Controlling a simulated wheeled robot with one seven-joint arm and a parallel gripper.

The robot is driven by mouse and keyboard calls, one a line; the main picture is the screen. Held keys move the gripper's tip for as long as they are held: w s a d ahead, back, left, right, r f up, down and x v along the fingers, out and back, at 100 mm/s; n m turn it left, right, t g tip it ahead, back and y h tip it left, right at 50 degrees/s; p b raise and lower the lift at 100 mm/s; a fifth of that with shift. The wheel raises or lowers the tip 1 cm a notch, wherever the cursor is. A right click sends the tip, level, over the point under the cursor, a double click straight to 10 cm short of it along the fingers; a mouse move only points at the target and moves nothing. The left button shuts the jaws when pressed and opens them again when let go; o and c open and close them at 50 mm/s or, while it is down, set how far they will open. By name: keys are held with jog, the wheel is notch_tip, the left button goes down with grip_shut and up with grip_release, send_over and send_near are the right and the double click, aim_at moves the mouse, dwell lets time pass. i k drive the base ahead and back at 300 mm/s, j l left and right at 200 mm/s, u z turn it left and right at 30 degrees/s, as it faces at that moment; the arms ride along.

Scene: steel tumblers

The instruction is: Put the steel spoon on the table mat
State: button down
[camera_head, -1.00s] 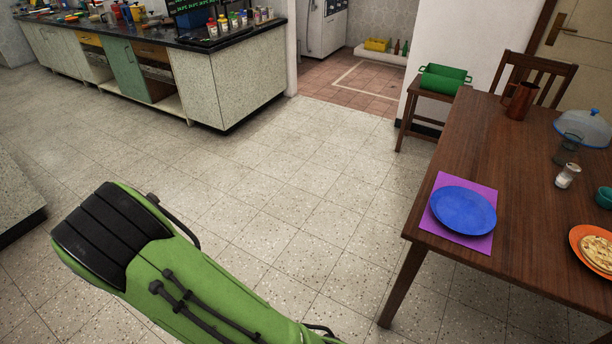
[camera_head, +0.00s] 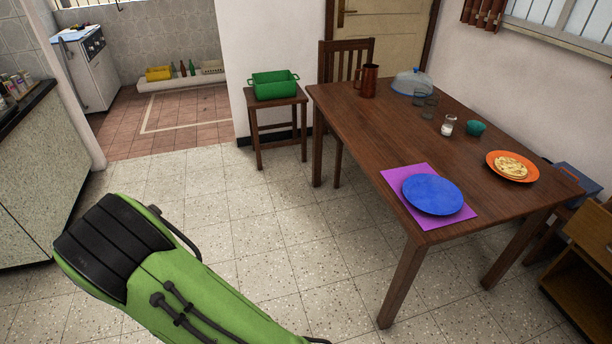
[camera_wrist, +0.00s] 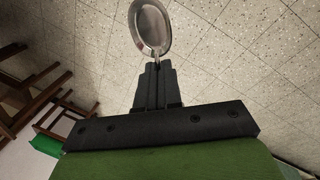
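The steel spoon (camera_wrist: 151,26) shows in the wrist view, its bowl pointing away from my gripper. My gripper (camera_wrist: 156,72) is shut on its handle and holds it over the tiled floor. The purple table mat (camera_head: 430,196) lies on the near left corner of the wooden table in the head view. A blue plate (camera_head: 433,194) lies on the mat and covers most of it, leaving purple edges bare. In the head view my green arm is at the lower left, and my gripper and the spoon are out of sight there.
The wooden table (camera_head: 369,123) also bears a copper mug (camera_head: 368,80), a glass dome (camera_head: 412,83), a salt shaker (camera_head: 448,125), a teal cup (camera_head: 476,128) and an orange plate (camera_head: 493,170) with food. A stool holds a green crate (camera_head: 275,86). Open floor lies left of the table.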

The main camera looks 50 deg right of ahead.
aim_at(407, 173)
jog(key=i+l+z, duration=0.2)
jog(key=i+z, duration=0.2)
jog(key=i+l+z, duration=0.1)
jog(key=i+z, duration=0.55)
jog(key=z, duration=0.15)
jog(key=i+j+z, duration=0.1)
jog(key=i+z, duration=0.85)
jog(key=z, duration=0.2)
jog(key=i+z, duration=0.35)
jog(key=i+l, duration=0.25)
jog(key=i, duration=0.25)
